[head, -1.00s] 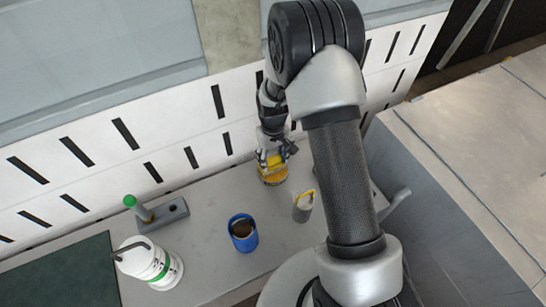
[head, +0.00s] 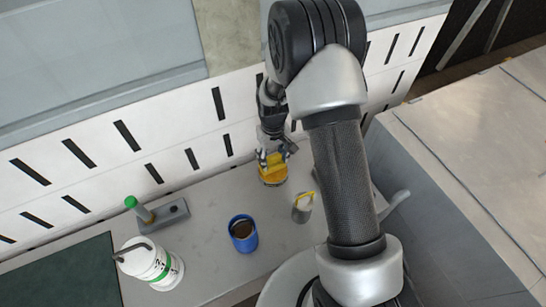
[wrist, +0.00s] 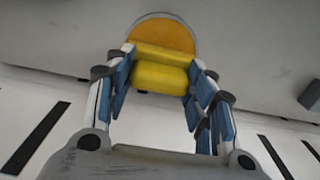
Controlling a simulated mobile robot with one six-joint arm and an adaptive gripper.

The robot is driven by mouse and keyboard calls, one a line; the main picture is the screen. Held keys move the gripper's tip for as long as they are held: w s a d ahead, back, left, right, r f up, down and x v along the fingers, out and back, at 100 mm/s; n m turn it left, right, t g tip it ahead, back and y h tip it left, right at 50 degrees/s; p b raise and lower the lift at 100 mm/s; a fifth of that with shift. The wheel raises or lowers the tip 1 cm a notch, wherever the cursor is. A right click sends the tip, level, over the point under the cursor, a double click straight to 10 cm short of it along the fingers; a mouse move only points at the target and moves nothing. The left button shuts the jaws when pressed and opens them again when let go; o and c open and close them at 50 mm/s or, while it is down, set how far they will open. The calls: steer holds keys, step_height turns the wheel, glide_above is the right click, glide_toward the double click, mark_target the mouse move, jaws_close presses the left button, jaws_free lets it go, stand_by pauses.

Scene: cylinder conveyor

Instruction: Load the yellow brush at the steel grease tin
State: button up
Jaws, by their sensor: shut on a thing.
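My gripper (head: 271,156) is shut on the yellow brush (wrist: 160,71), whose yellow body shows between the blue-padded fingers in the wrist view. A round tin with orange content and a pale rim (wrist: 181,17) lies just beyond the brush. In the head view this tin (head: 272,179) stands on the table by the back wall, directly below my gripper. The brush's lower end is hidden, so I cannot tell whether it touches the orange content.
A blue can (head: 243,238) with dark content stands front left of the tin. A grey cup with a yellow loop (head: 302,212) stands front right. A grey block with a green-topped handle (head: 171,216) and a white-green container (head: 158,266) are further left. The slotted wall (head: 110,160) is close behind.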

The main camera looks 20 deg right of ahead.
mark_target(273, 156)
steer(key=shift+r+p, duration=1.7)
steer(key=shift+r, duration=1.2)
steer(key=shift+r, duration=0.1)
step_height(273, 156, up, 8)
steer(key=p, duration=0.5)
steer(key=s+r+m+b, duration=0.2)
steer(key=s+b, duration=0.3)
steer(key=s, duration=0.1)
steer(key=shift+s, duration=0.35)
